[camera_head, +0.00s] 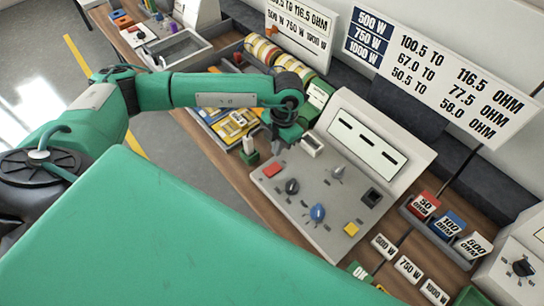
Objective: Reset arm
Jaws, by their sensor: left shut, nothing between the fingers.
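My left arm comes in from the left and reaches over the bench. Its wrist bends down at the left end of the sloped grey control panel (325,200). My left gripper (277,145) is small here and partly hidden by the wrist; it is shut and empty, just above the panel's upper left edge. My right gripper is not in view.
The panel carries a blue knob (317,212), dark knobs, and red and yellow buttons. Coloured resistor blocks (449,225) stand in a tray at right. White wattage tags (407,268) lie in front. A yellow part (232,125) sits in a bin left of the panel. Grey floor (185,165) is clear.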

